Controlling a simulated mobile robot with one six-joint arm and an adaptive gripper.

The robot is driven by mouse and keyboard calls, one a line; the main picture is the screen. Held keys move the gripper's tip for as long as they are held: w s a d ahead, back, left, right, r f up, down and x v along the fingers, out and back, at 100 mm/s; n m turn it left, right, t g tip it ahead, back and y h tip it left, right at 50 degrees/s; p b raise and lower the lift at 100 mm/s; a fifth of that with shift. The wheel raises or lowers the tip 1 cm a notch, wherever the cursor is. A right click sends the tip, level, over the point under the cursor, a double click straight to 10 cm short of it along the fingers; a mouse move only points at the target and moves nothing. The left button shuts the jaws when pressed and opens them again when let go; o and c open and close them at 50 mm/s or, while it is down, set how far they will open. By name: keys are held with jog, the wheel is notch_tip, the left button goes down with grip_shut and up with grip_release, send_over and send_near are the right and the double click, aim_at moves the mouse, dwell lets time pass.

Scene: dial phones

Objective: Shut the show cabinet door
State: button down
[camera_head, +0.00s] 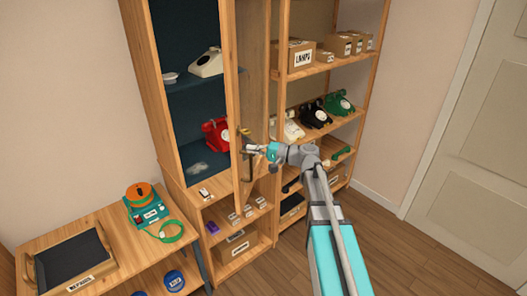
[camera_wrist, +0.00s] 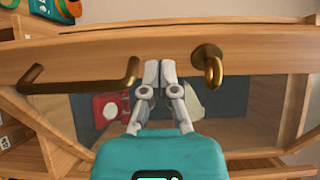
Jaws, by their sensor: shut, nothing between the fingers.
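The show cabinet (camera_head: 165,100) stands tall in the head view, with its dark interior visible. Its wooden door (camera_head: 238,60) stands open, swung out on the right side of the opening. A brass handle (camera_head: 243,135) is on the door. In the wrist view the door's wooden frame (camera_wrist: 75,50) crosses the picture, with a long brass handle (camera_wrist: 80,82) at left and a brass fitting (camera_wrist: 208,62) at right. My gripper (camera_head: 248,148) is at the door near the handle. Its fingertips (camera_wrist: 160,70) are together and empty, over the frame between the brass parts; contact is unclear.
A red phone (camera_head: 216,136) and a white phone (camera_head: 207,63) are on the cabinet shelves. An open shelf (camera_head: 325,68) with boxes and phones stands at right. The floor (camera_head: 420,255) at right is clear.

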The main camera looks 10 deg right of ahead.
aim_at(237, 147)
jog(key=shift+x, duration=1.5)
jog(key=shift+w+a, duration=0.1)
jog(key=shift+a, duration=0.05)
